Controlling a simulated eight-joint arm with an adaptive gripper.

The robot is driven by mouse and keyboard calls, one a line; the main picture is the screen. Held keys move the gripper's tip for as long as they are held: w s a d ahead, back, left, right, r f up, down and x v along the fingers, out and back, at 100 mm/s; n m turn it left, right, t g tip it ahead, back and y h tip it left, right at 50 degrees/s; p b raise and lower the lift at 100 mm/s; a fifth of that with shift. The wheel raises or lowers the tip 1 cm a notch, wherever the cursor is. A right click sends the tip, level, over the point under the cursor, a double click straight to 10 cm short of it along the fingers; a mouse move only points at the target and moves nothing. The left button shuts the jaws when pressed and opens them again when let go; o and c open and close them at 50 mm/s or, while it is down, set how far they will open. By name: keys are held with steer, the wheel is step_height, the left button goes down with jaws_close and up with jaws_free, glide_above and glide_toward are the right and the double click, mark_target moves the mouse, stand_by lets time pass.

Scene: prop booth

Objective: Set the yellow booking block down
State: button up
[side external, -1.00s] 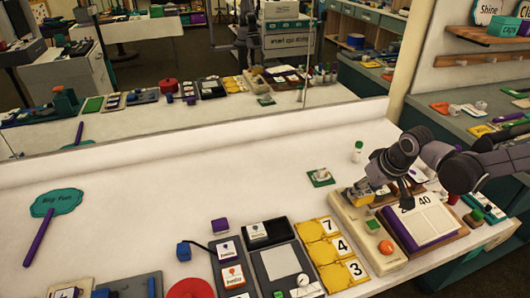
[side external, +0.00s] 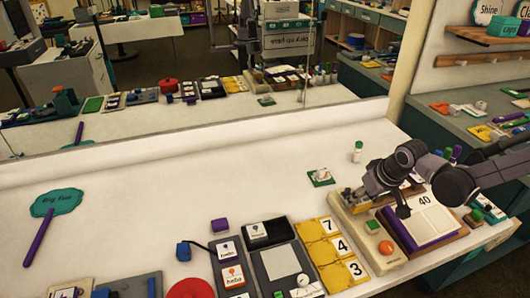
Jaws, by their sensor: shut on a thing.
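The yellow booking block (side external: 358,206) shows as a small yellow patch at the far end of the cream console (side external: 351,228), partly hidden by my gripper. My gripper (side external: 364,200) points down over that end and is shut on the block. The block is low over the console; I cannot tell whether it touches the surface. A small green block (side external: 373,226) and an orange dome (side external: 385,247) sit on the same console, nearer the front.
An open book-like pad (side external: 427,220) marked 40 lies close right of the console. Yellow number cards (side external: 328,248) lie to the left. A green square with a white piece (side external: 321,176) and a small bottle (side external: 357,152) stand behind.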

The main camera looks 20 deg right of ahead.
steer(key=o, duration=1.2)
steer(key=shift+c, duration=0.2)
steer(key=shift+r, duration=0.1)
steer(key=shift+r, duration=0.55)
steer(key=v, duration=1.2)
steer(key=s+d+t, duration=0.2)
steer(key=s+d, duration=0.4)
steer(key=s, duration=0.5)
steer(key=shift+r+t, duration=0.3)
steer(key=shift+r, duration=0.1)
